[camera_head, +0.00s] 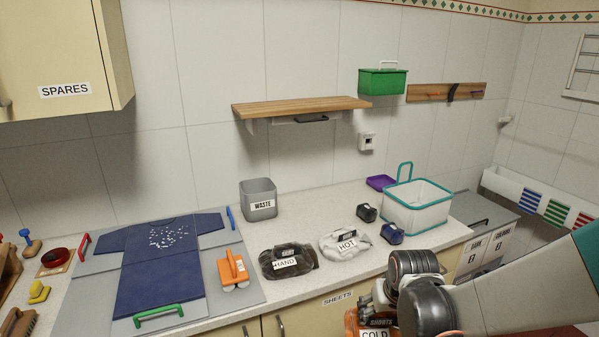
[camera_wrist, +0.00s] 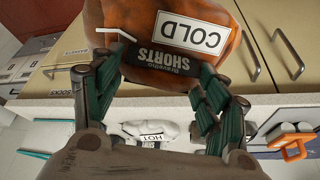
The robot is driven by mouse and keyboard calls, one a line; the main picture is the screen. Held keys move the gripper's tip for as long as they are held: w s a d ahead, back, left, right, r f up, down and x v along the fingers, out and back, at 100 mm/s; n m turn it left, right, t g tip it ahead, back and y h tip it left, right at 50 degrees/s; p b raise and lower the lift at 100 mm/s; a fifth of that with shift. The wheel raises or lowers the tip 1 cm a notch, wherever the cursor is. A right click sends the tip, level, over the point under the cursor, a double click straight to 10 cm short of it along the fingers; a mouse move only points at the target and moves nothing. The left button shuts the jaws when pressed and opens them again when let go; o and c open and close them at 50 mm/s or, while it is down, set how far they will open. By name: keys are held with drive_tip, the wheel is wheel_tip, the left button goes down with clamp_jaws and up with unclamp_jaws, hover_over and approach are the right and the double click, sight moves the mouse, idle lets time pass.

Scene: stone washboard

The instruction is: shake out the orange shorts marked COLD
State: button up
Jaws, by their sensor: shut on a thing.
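The orange shorts (camera_wrist: 140,15) are a bunched bundle with a white COLD label and a dark SHORTS tag. In the wrist view they hang between the fingers of my gripper (camera_wrist: 163,75), which is shut on the tag end. In the head view the shorts (camera_head: 353,322) show at the bottom edge, below my gripper (camera_head: 372,303), in front of the cupboard fronts and apart from the counter top. My wrist hides part of them, and the frame cuts off their lower part.
A dark HAND bundle (camera_head: 301,262) and a white HOT bundle (camera_head: 338,251) lie on the counter. A blue shirt (camera_head: 160,285) lies on a grey board at left.

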sight(381, 324)
wheel_tip(381, 324, up, 4)
drive_tip(key=shift+f, duration=0.2)
wheel_tip(381, 324, down, 9)
drive_tip(key=shift+w+f, duration=0.1)
drive_tip(key=shift+f, duration=0.05)
idle(0.9)
